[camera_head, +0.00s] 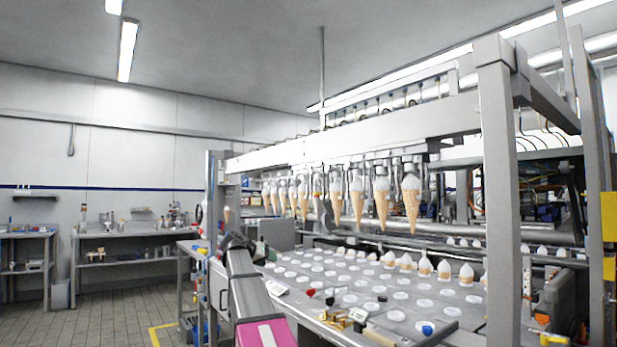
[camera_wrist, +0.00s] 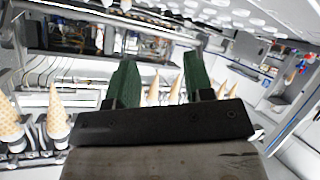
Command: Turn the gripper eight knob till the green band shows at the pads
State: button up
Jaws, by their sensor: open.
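A row of cone grippers hangs under the white beam of the machine, holding wafer cones with white tops; the nearest cone (camera_head: 411,200) is the largest in the head view. I cannot tell which one is gripper eight, and its knob and green band cannot be made out. In the wrist view my gripper (camera_wrist: 160,72) is open, its two dark green fingers apart with no object held between them. Cones (camera_wrist: 153,92) show behind and between the fingers, beyond them. In the head view my arm reaches up toward the row, and my gripper is hard to make out there.
Below the row is a grey plate (camera_head: 345,275) with round white openings and several cones in holders. Small red, blue and black items lie at its front edge. A thick grey post (camera_head: 503,190) stands at right. Workbenches (camera_head: 125,233) stand at left, with open tiled floor before them.

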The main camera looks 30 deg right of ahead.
jog(key=d+r+m+h, duration=0.1)
jog(key=d+r+m, duration=0.1)
jog(key=r, duration=0.6)
jog(key=d+r+m+h, duration=0.1)
jog(key=d+r+h, duration=0.1)
jog(key=r, duration=0.6)
jog(key=m+g+h, duration=0.2)
jog(key=m+h, duration=0.1)
jog(key=m, duration=0.1)
send_near(310, 169)
jog(key=d, duration=0.3)
jog(key=w+d, duration=0.1)
jog(key=d, duration=0.5)
jog(key=shift+w+d+f, duration=0.1)
jog(key=shift+w, duration=0.15)
grip_shut()
